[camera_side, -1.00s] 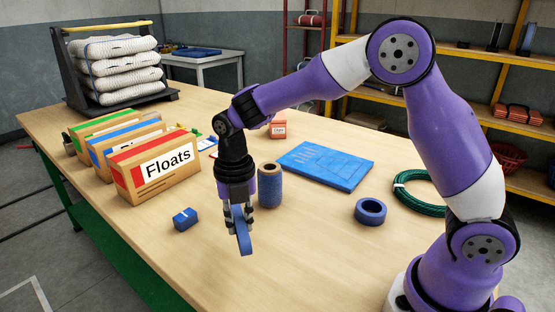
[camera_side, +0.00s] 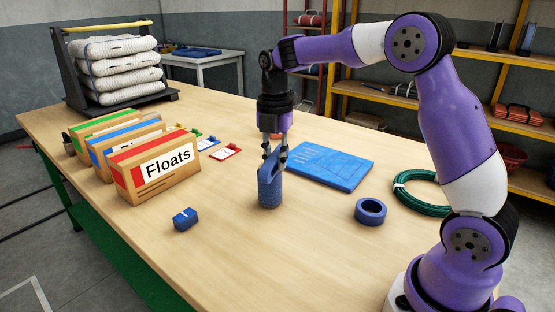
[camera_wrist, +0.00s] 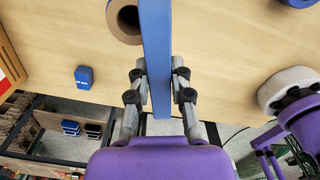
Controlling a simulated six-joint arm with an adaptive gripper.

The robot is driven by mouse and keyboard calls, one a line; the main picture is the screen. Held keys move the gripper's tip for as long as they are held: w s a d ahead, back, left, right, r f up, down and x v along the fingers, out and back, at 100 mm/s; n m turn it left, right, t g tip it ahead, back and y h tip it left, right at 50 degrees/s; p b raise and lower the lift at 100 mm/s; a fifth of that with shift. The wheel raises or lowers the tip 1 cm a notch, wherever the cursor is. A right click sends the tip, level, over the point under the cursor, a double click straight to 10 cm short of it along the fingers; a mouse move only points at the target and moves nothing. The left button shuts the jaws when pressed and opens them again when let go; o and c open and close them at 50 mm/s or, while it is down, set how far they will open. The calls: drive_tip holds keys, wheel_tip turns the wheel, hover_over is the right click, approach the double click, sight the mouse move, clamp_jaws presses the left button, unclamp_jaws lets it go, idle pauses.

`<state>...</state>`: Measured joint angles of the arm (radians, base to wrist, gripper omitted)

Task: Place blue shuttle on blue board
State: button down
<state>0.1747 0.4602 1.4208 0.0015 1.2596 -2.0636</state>
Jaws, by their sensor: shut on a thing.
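My gripper (camera_side: 273,153) is shut on the blue shuttle (camera_wrist: 156,60), a long flat blue bar that runs up the wrist view between the fingers. In the side view the shuttle hangs below the fingers and overlaps the blue twine spool (camera_side: 270,195), so its lower end is hard to separate from the spool. The fingers also show in the wrist view (camera_wrist: 160,85). The blue board (camera_side: 345,178) lies flat on the table to the right of my gripper, with pale markings on it. The shuttle is apart from the board.
The spool stands upright beside the shuttle in the wrist view (camera_wrist: 112,18). A blue tape ring (camera_side: 370,211) and a green rope coil (camera_side: 425,208) lie to the right. A small blue block (camera_side: 185,219) and labelled boxes (camera_side: 160,175) are left. The front table is clear.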

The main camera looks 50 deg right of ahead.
drive_tip(key=s+d+m, duration=0.2)
drive_tip(key=d+m, duration=0.1)
drive_tip(key=d, duration=0.9)
hover_over(338, 172)
drive_tip(key=shift+m, duration=0.3)
drive_tip(key=f, duration=0.6)
drive_tip(key=shift+a+f, duration=0.1)
drive_tip(key=shift+a, duration=0.1)
drive_tip(key=shift+d+f, duration=0.2)
drive_tip(key=shift+d, duration=0.05)
drive_tip(key=shift+f, duration=1.95)
drive_tip(key=shift+f, duration=0.15)
drive_tip(key=c, duration=0.8)
unclamp_jaws()
